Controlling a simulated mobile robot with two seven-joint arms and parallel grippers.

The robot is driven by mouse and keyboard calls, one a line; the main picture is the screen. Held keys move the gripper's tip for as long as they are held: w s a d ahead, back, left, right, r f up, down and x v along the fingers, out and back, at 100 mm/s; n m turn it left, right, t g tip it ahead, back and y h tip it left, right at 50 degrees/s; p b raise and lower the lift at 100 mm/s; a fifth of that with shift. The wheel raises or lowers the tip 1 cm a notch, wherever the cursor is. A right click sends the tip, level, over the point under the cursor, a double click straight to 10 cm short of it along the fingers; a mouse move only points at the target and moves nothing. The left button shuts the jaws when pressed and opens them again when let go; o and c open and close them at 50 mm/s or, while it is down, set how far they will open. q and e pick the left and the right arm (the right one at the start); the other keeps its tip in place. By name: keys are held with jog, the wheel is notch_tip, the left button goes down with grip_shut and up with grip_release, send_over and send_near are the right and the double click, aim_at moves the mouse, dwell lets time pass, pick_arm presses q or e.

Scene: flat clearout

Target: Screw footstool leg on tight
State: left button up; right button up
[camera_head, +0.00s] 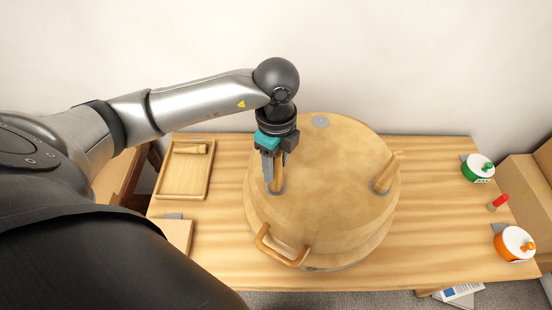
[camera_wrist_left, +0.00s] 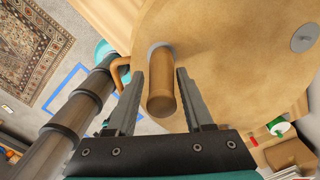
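The round tan footstool (camera_head: 325,215) lies upside down on the wooden table. A wooden leg (camera_wrist_left: 161,85) stands on it in a grey collar at the near left; it also shows in the head view (camera_head: 276,181). My left gripper (camera_head: 273,160) reaches down over this leg. A second leg (camera_head: 384,175) stands tilted at the right. A grey mounting plate (camera_head: 320,121) at the back is bare. My right gripper is not in view.
A wooden tray (camera_head: 183,188) holding a wooden piece (camera_head: 187,149) is at the left. A curved handle (camera_head: 282,250) juts from the footstool's front. A green-and-white pot (camera_head: 477,168), a red-capped item (camera_head: 500,202) and an orange-and-white pot (camera_head: 514,244) stand at the right.

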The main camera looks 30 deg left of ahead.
pick_arm(q)
jog(key=o, duration=0.3)
jog(key=shift+w+r, duration=0.1)
jog(key=shift+r, duration=0.05)
notch_tip(320, 180, up, 15)
jog(key=shift+r+p, duration=0.15)
jog(key=shift+p, duration=0.15)
dwell(0.5)
